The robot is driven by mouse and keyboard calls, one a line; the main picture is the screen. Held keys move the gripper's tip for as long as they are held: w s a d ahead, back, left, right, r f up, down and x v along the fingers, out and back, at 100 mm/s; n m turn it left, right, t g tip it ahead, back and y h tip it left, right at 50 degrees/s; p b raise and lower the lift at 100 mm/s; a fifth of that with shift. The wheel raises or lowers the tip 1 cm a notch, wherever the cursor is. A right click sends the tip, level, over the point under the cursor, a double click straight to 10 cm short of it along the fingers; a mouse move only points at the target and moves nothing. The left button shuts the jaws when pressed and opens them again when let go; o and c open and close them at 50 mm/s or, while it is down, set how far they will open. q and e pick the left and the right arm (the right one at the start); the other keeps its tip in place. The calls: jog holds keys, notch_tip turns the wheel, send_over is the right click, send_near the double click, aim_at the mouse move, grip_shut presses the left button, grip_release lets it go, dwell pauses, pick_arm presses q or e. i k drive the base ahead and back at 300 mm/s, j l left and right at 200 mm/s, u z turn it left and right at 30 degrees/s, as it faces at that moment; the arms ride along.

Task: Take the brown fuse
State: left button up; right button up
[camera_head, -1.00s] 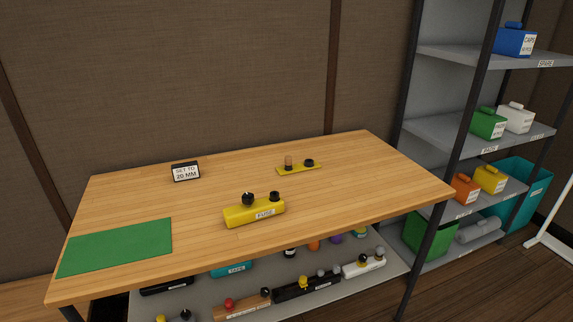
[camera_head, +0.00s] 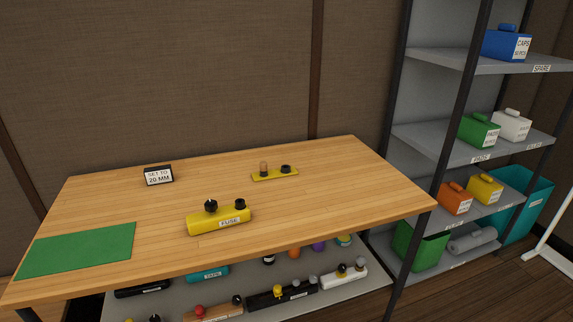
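A small brown fuse (camera_head: 264,168) stands upright on a thin yellow plate (camera_head: 275,176) towards the back of the wooden table. A black knob-like piece (camera_head: 286,169) sits beside it on the same plate. Nearer the front stands a yellow block labelled FUSE (camera_head: 219,220), with two black knob-like pieces on top. Neither of my grippers shows in the view.
The wooden table (camera_head: 330,200) carries a green mat (camera_head: 78,249) and a sign reading SET TO 20 MM (camera_head: 158,176). A lower shelf (camera_head: 370,283) holds several labelled blocks. A grey rack (camera_head: 435,134) with coloured boxes stands at the right. The table's right side is clear.

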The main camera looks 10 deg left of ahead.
aim_at(263, 165)
jog(key=i+l+u, duration=0.1)
jog(key=l+u, duration=0.95)
jog(key=l, duration=0.2)
jog(key=i, duration=0.05)
